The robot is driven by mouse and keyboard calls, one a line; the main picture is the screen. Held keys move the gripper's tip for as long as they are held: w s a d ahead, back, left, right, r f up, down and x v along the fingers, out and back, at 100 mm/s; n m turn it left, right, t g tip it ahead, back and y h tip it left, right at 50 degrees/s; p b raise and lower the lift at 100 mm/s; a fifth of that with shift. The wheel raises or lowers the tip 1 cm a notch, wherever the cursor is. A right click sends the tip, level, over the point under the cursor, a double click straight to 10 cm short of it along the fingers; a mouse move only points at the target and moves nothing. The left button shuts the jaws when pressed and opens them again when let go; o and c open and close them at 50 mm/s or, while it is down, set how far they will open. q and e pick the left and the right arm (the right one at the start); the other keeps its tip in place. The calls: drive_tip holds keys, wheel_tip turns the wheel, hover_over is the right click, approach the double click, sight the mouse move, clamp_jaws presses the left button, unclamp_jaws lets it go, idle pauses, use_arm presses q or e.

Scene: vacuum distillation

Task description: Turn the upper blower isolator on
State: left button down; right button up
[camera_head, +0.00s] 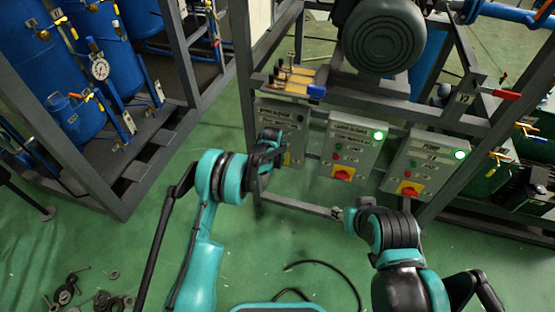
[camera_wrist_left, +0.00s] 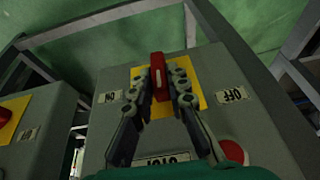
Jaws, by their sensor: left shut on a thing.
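The left grey control box (camera_head: 283,117) has a yellow plate with a red rotary handle. In the left wrist view the handle (camera_wrist_left: 158,66) stands upright in the picture on the yellow plate (camera_wrist_left: 196,83), with the OFF label (camera_wrist_left: 232,95) to its right and another label (camera_wrist_left: 108,97) to its left. My left gripper (camera_head: 276,145) is at this box, hiding its handle in the head view. In the wrist view its fingers (camera_wrist_left: 163,82) are closed around the red handle. My right gripper (camera_head: 340,213) hangs low, apart from the boxes; its jaws are too small to judge.
A middle box (camera_head: 345,149) and a right box (camera_head: 423,165) show lit green lamps and red handles on yellow plates. No lit lamp shows on the left box. A grey frame (camera_head: 300,205) runs below the boxes. A black cable lies on the green floor (camera_head: 250,260).

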use_arm(q)
drive_tip(key=shift+s+d+m+t+y, duration=0.1)
drive_tip(key=shift+d+m+t+y, duration=0.25)
drive_tip(key=shift+y, duration=0.75)
drive_tip(key=shift+d+f+m+t+y, duration=0.15)
drive_tip(key=shift+t+y, duration=0.25)
drive_tip(key=shift+y, duration=0.45)
drive_tip(key=shift+d+f+m+t+y, duration=0.1)
drive_tip(key=shift+m+t+y, duration=0.2)
drive_tip(key=shift+y, duration=0.55)
drive_tip(key=shift+s, duration=0.1)
drive_tip(key=c, duration=1.5)
unclamp_jaws()
drive_tip(key=shift+r, duration=0.15)
drive_tip(key=v, duration=1.1)
drive_tip(key=shift+s+d+r, duration=0.2)
drive_tip(key=shift+s+d, duration=0.05)
drive_tip(key=shift+s, duration=0.05)
